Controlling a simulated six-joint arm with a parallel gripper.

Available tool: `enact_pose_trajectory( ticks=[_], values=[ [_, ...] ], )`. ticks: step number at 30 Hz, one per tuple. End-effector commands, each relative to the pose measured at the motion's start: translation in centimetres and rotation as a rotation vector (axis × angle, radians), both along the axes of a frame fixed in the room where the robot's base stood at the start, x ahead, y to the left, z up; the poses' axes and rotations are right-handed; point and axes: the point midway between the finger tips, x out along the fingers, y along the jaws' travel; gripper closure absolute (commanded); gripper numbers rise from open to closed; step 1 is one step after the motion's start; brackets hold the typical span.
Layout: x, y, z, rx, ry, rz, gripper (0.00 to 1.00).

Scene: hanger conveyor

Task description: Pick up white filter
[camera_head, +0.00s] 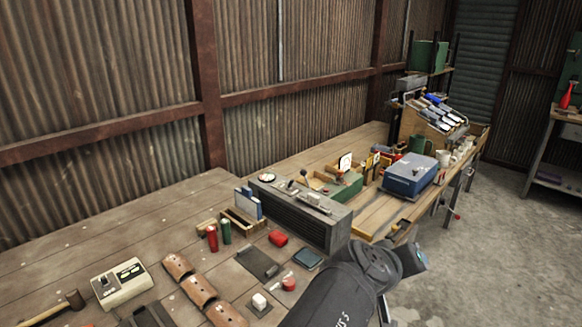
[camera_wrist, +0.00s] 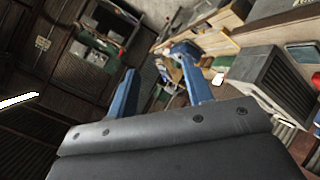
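A small white object (camera_head: 260,300), perhaps the white filter, lies on a dark pad on the wooden bench in the head view. It is too small to identify surely. A red piece (camera_head: 289,284) lies just right of it. My gripper (camera_wrist: 155,58) shows in the wrist view with its two blue fingers spread apart and nothing between them. It points across the room toward the far bench, and no white filter can be made out between its fingers. In the head view my arm crosses the bottom right, and the fingers cannot be made out.
A grey ribbed machine (camera_head: 300,213) stands mid-bench, with a blue box (camera_head: 409,175) farther right. Red (camera_head: 213,238) and green (camera_head: 226,231) cylinders, brown curved pieces (camera_head: 199,290), a beige meter (camera_head: 121,284) and a hammer (camera_head: 60,304) lie on the bench. A corrugated wall stands behind.

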Motion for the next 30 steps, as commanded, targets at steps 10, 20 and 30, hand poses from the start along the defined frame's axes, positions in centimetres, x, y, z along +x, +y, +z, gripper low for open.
enact_pose_trajectory(
  ticks=[10, 20, 30],
  values=[
    [0.0, 0.0, 0.0, 0.000, 0.001, -0.001, 0.35],
    [2.2, -1.3, -2.7, 0.072, 0.268, 0.019, 0.35],
    [12.8, 1.0, 3.0, -0.172, 0.696, 0.466, 0.35]
  ],
)
